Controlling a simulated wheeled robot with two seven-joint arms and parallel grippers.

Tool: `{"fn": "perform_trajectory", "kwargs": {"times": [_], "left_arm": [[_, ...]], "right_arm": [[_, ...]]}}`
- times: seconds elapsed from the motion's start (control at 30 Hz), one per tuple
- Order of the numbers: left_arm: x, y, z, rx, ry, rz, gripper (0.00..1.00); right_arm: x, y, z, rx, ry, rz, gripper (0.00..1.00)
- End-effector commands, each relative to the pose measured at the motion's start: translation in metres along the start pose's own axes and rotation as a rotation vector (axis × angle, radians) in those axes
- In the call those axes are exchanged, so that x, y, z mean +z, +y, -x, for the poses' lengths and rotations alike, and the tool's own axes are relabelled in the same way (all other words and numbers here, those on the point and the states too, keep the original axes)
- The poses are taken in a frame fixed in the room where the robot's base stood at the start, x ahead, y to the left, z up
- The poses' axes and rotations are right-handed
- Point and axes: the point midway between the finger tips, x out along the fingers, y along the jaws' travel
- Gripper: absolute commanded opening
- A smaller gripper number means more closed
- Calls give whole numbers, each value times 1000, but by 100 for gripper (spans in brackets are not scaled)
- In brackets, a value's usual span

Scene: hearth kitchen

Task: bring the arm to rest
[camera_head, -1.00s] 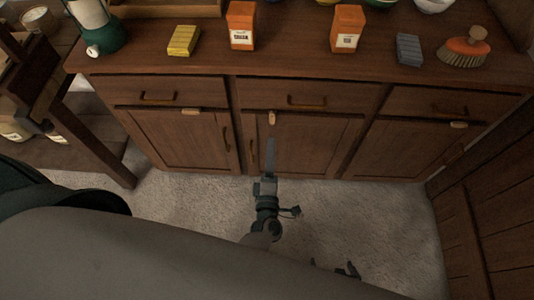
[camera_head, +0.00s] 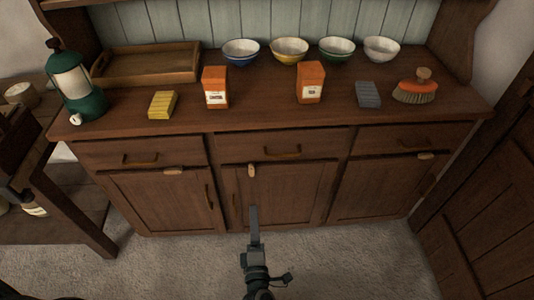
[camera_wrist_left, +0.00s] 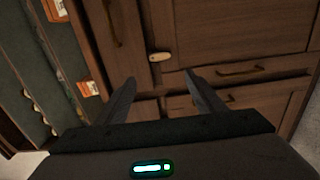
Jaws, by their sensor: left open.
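My left gripper (camera_head: 253,212) is in front of the middle door of the wooden cabinet (camera_head: 285,195), seen nearly edge-on in the head view. In the left wrist view, its two fingers (camera_wrist_left: 160,80) stand apart with nothing between them, facing the cabinet front. A gap to the door cannot be judged exactly. My right gripper is not in view.
Carpet (camera_head: 350,255) lies clear below. A side table (camera_head: 65,205) is left.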

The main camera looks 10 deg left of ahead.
Motion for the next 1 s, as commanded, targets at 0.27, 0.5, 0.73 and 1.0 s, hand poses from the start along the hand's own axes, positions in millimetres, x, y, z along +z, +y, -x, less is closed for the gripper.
{"fn": "perform_trajectory", "kwargs": {"times": [0.27, 0.5, 0.73, 1.0], "left_arm": [[2, -6, 2, -8, -27, -40, 62], [18, -64, 25, -84, -261, -391, 62], [3, -179, 90, -219, -651, -963, 62], [-67, -278, 166, -357, -1018, -1457, 62]], "right_arm": [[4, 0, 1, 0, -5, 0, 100], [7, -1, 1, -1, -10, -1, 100], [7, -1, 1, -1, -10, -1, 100], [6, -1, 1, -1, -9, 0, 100]]}}
